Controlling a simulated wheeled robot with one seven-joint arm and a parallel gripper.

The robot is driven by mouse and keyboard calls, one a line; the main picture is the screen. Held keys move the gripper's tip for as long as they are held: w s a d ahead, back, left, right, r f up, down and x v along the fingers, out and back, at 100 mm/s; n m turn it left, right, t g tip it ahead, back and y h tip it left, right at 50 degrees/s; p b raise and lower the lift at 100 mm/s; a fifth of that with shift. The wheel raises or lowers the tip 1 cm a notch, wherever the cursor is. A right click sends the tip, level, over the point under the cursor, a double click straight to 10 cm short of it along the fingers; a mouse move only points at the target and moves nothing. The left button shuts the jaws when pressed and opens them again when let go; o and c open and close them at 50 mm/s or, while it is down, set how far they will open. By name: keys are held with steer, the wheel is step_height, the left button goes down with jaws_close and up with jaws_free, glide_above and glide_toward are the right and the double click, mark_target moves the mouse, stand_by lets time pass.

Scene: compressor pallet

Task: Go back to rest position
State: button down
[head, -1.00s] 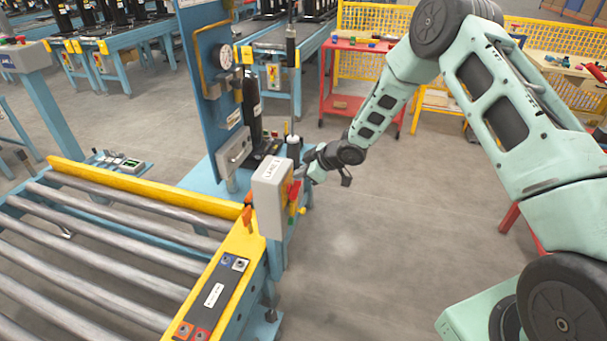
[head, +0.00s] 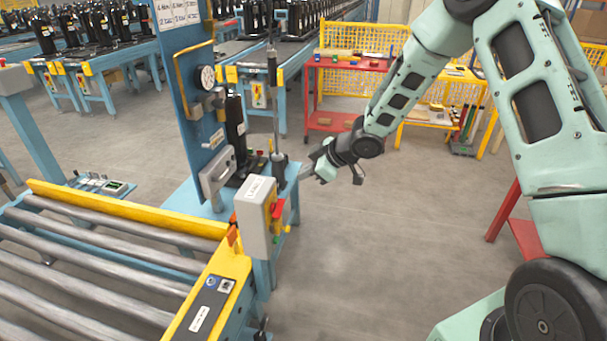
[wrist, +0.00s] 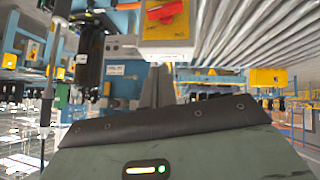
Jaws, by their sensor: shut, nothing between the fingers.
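My gripper (head: 305,173) is at the end of my pale green arm, just right of and behind the grey control box (head: 258,216) in the head view. Its fingers look together and hold nothing. In the wrist view the dark fingers of my gripper (wrist: 157,88) point toward the box's yellow face with a red knob (wrist: 165,12). The same red knob (head: 277,208) shows on the box's right side in the head view. A gap shows between the gripper and the box. The fingertips are small and partly hard to make out.
A roller conveyor with a yellow rail (head: 125,208) lies at left. A blue panel with a gauge (head: 208,76) and a black compressor (head: 236,125) stand behind the box. A red table (head: 330,121) stands at the back. The floor (head: 365,260) at centre right is clear.

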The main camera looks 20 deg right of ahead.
steer(key=s+a+r+m+g+h, duration=0.1)
steer(key=s+a+r+h, duration=0.1)
steer(key=s+a+r, duration=0.45)
steer(key=s+a+r+m+g+h, duration=0.15)
steer(key=s+a, duration=0.25)
steer(key=s, duration=0.5)
steer(key=s+r+g+h, duration=0.1)
steer(key=s+r+g, duration=0.1)
steer(key=s, duration=0.9)
steer(key=s+a+r+m+g+h, duration=0.1)
steer(key=s+r+g, duration=0.1)
steer(key=s, duration=1)
steer(key=shift+s+a+r, duration=0.15)
steer(key=shift+s+r, duration=0.15)
steer(key=shift+a+m, duration=0.15)
steer(key=shift+m, duration=0.1)
